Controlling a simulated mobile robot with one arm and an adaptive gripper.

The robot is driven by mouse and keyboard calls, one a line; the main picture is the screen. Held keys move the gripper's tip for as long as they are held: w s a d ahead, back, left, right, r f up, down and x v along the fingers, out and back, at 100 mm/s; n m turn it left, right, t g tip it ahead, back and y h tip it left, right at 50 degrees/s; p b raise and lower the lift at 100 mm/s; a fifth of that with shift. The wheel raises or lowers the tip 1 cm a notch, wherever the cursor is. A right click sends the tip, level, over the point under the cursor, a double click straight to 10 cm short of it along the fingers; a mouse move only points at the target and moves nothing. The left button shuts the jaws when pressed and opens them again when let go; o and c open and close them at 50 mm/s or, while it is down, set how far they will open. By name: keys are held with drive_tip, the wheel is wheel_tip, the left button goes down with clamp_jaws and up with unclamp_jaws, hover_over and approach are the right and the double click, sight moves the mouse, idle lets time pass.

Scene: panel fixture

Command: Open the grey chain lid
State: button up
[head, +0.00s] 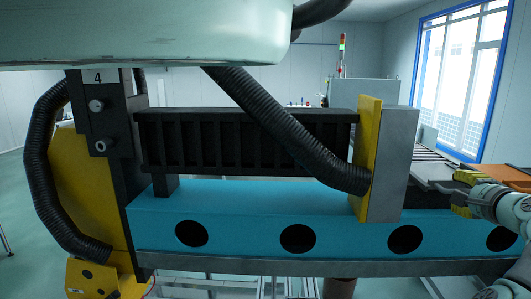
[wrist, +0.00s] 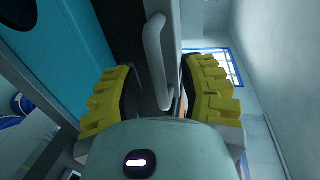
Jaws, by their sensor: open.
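My gripper (head: 460,190) is at the right of the head view, beside the right end of the blue beam, with its yellow fingers apart. In the wrist view, a grey bar handle (wrist: 154,45) lies between the open yellow fingers, with a gap on both sides. The handle is fixed along a grey face, which looks like the grey chain lid (wrist: 174,40). The handle's lower end is near my gripper's palm. The head view does not show the handle clearly, and I cannot tell the lid's full outline.
The blue beam (head: 240,228) with round holes runs across the head view. A black slotted chain (head: 205,140) lies above it. A grey upright block with a yellow plate (head: 366,130) stands left of my gripper. A black hose (head: 270,120) crosses in front.

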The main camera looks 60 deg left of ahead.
drive_tip(key=shift+o, duration=0.4)
clamp_jaws()
